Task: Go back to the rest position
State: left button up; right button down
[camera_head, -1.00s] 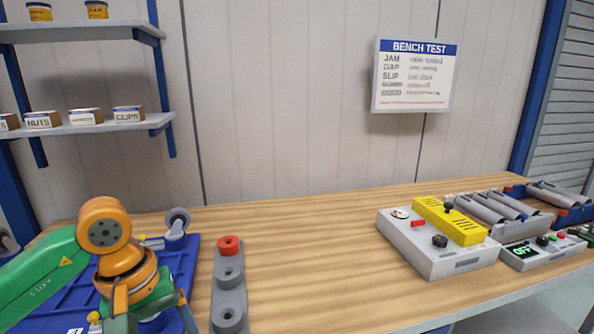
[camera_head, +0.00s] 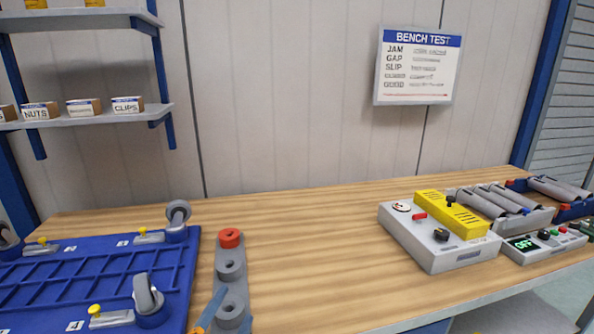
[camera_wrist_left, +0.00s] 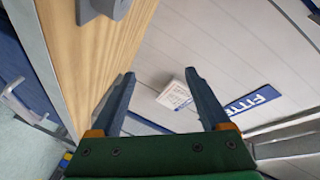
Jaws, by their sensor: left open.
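My left gripper (camera_wrist_left: 160,75) is open and empty in the left wrist view, its two dark blue fingers apart with nothing between them. Beyond the fingers are the pale wall and a white sign. In the head view only blue finger parts of the left gripper (camera_head: 230,309) show at the bottom edge, in front of the near end of the grey block with holes (camera_head: 230,278). The rest of the left arm is outside the head view. My right gripper is in neither view.
A blue tray (camera_head: 92,283) with casters stands at left on the wooden bench (camera_head: 310,262). A red ring (camera_head: 229,238) sits on the grey block. A grey test box with a yellow cover (camera_head: 452,215) stands at right. The bench middle is clear.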

pick_arm(q)
jog(key=s+a+f+n+g+y, duration=0.1)
jog(key=s+a+f+n+g, duration=0.15)
jog(key=f, duration=0.35)
jog(key=s+a+f+n+g+y, duration=0.1)
jog(key=s+f+n+g, duration=0.2)
jog(key=s+f, duration=0.15)
jog(key=s+a+f+n+g, duration=0.1)
jog(key=s+f+n+g, duration=0.3)
jog(key=s, duration=0.4)
jog(key=s+a+f+n+g, duration=0.1)
jog(key=s+f+g, duration=0.3)
jog(key=s+f, duration=0.25)
notch_tip(320, 180, down, 16)
jog(key=s, duration=0.2)
jog(key=s+a+f+g, duration=0.1)
jog(key=s+f+g, duration=0.1)
jog(key=s+f, duration=0.8)
jog(key=s, duration=0.2)
jog(key=shift+s+a+f, duration=0.2)
jog(key=shift+s+a, duration=0.1)
jog(key=shift+a, duration=0.1)
jog(key=shift+s, duration=0.1)
